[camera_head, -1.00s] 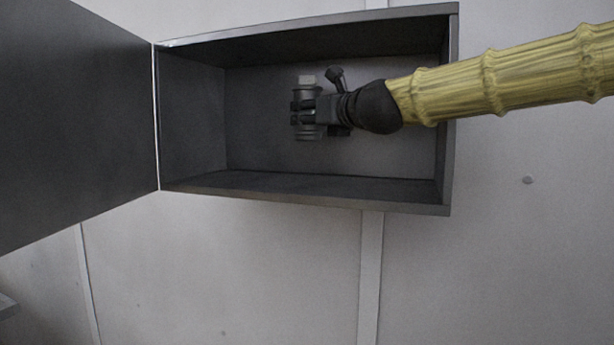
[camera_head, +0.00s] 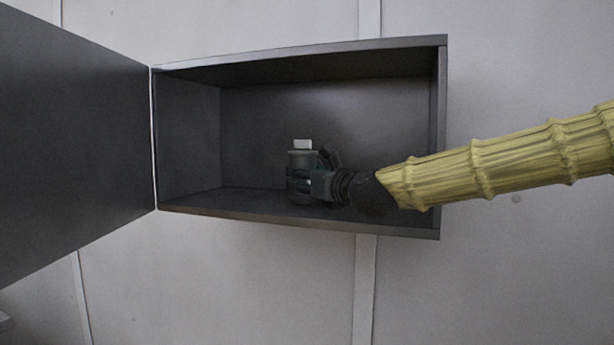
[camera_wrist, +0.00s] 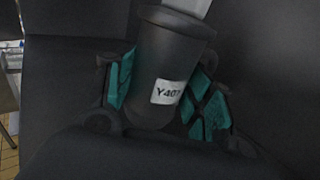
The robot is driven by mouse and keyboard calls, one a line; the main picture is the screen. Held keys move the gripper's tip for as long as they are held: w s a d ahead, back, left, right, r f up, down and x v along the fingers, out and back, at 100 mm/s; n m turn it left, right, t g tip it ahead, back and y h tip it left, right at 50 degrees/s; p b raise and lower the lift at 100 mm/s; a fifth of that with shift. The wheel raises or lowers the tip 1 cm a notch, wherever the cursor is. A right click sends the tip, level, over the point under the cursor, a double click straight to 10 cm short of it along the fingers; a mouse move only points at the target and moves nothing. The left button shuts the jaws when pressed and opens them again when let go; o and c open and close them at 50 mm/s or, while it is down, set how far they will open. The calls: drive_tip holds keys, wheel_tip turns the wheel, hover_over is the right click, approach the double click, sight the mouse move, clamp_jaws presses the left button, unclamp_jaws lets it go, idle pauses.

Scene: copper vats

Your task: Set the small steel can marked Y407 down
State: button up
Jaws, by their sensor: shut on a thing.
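The small steel can (camera_head: 301,160) is dark grey with a pale top piece, and is upright inside the open wall cabinet (camera_head: 440,140). In the wrist view the can (camera_wrist: 170,55) shows its white Y407 label. My gripper (camera_head: 302,185) reaches in from the right and is shut on the can. In the wrist view the green-padded fingers of my gripper (camera_wrist: 160,95) sit on both sides of it. The can's base is close to the cabinet floor; I cannot tell whether it touches.
The cabinet door (camera_head: 75,140) stands wide open on the left. The cabinet floor (camera_head: 225,200) is bare left of the can. The side walls, top and front lip bound the space around my arm.

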drive_tip(key=shift+s, duration=0.3)
drive_tip(key=o, duration=1.4)
drive_tip(key=shift+w+f, duration=0.1)
drive_tip(key=shift+w, duration=0.05)
drive_tip(key=shift+r, duration=0.3)
drive_tip(key=b+v, duration=0.4)
drive_tip(key=v, duration=0.8)
drive_tip(key=shift+a+f+b, duration=0.1)
drive_tip(key=shift+f+b, duration=0.05)
drive_tip(key=shift+b, duration=0.2)
